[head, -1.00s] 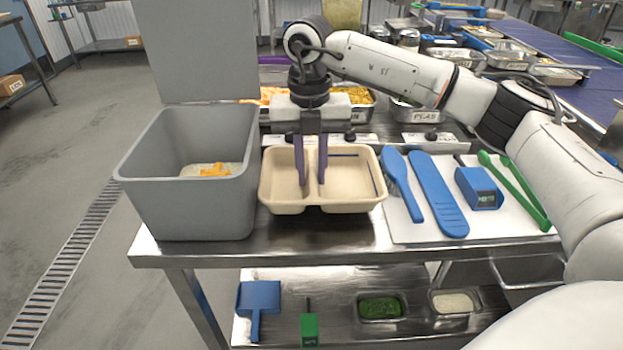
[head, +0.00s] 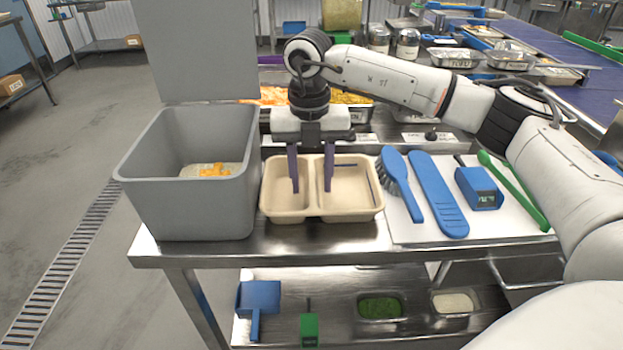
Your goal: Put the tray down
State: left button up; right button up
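The beige two-compartment tray (head: 353,207) sits level on the steel table, between the grey bin and the white board. Both compartments look empty of food. My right gripper (head: 311,186) comes down from above with its purple fingers spread. One finger is in the left compartment and the other in the right, with the tray's divider between them. The fingers look apart from the divider, though light contact cannot be ruled out. My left gripper is out of view.
The grey bin (head: 185,205) with its raised lid stands close on the left. On the white board (head: 400,228) to the right lie a blue brush (head: 402,185), a blue spatula (head: 438,195), a blue device (head: 478,188) and green tongs (head: 512,190). Food pans stand behind.

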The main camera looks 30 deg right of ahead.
aim_at(310, 181)
notch_tip(310, 181, up, 12)
jog(key=shift+f, duration=0.15)
jog(key=shift+a, duration=0.1)
